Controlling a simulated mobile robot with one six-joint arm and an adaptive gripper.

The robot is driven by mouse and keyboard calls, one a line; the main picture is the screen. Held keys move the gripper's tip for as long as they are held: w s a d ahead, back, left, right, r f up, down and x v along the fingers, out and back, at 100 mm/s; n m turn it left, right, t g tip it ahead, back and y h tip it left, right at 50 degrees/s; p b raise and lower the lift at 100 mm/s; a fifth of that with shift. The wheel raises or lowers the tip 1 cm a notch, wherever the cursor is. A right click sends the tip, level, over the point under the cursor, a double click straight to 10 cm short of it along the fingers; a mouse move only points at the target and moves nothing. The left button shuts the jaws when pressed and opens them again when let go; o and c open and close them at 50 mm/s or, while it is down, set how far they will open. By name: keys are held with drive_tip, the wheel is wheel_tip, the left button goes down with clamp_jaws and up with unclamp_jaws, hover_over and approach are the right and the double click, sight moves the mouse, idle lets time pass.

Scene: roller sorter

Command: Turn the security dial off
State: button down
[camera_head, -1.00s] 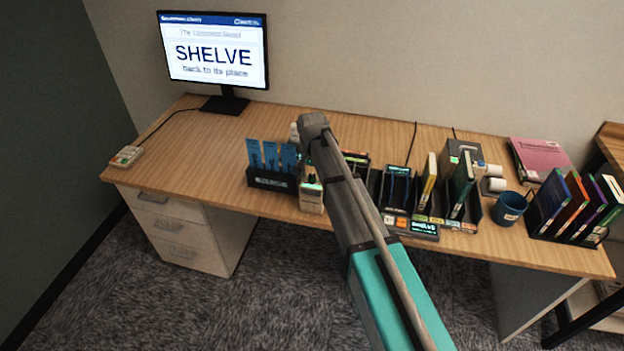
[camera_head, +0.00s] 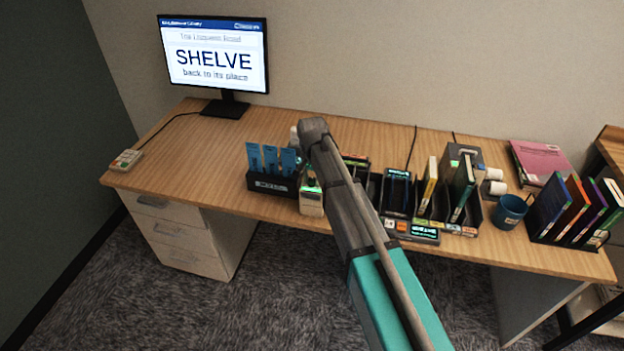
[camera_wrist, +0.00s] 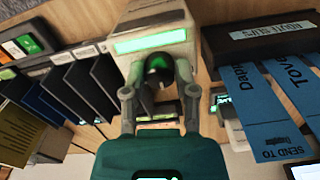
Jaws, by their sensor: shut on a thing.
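The security unit (camera_head: 311,203) is a small beige box near the desk's front edge. In the wrist view, the unit (camera_wrist: 158,22) carries a long lit green strip (camera_wrist: 152,43) across its face. A dark round dial (camera_wrist: 158,68) sticks out below that strip. My gripper (camera_wrist: 156,82) is shut on the dial, with one finger on each side of it. In the head view my arm hides most of the gripper and the dial; only a small green glow shows there. The dial's exact turn angle is hard to read.
A black holder (camera_head: 268,183) with blue slips stands close to the left of the unit. A black sorter rack (camera_head: 474,212) with books and slots lies to the right. A monitor (camera_head: 213,52) reads "SHELVE". The desk's left part is mostly clear.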

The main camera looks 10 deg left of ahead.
drive_tip(key=shift+n, duration=0.4)
drive_tip(key=n, duration=1)
idle(0.4)
drive_tip(key=shift+c, duration=2)
unclamp_jaws()
drive_tip(key=shift+m, duration=0.3)
